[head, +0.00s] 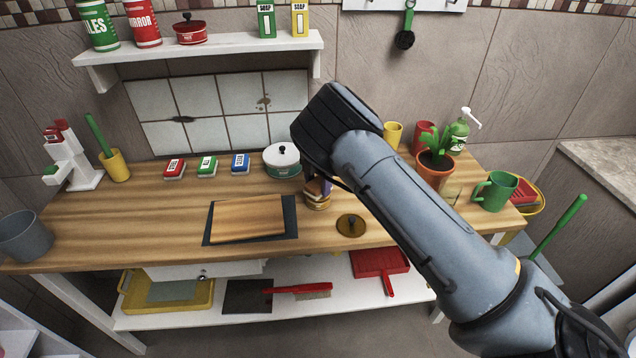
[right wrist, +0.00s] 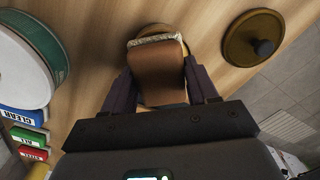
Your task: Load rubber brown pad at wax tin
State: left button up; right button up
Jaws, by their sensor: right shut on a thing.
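The brown rubber pad (right wrist: 158,72) is between the two fingers of my right gripper (right wrist: 160,85), which is shut on it. A pale, rough-looking edge shows along the pad's far end. The wax tin (head: 317,204) stands on the wooden counter directly below the gripper in the head view. The tin's rim (right wrist: 152,30) shows just beyond the pad in the right wrist view; the pad hides most of its top, so whether they touch is unclear. In the head view my right gripper (head: 318,186) is partly covered by its own wrist. My left gripper is not in view.
A round brass lid with a dark knob (head: 351,225) lies right of the tin. A white-lidded green pot (head: 282,161) stands behind left, and a wooden board (head: 248,217) on a dark mat lies left. A potted plant (head: 435,170) and a green mug (head: 495,191) stand right.

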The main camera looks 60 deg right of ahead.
aim_at(318, 182)
jog(key=shift+f, duration=0.35)
dwell(0.4)
jog(key=shift+f, duration=0.15)
dwell(0.4)
dwell(0.8)
jog(key=shift+f+p, duration=0.1)
jog(key=shift+p, duration=0.2)
dwell(0.4)
dwell(0.5)
notch_tip(318, 182, up, 6)
jog(key=p, duration=0.6)
jog(key=shift+r, duration=0.2)
jog(key=shift+r+p, duration=0.4)
jog(key=shift+p, duration=0.15)
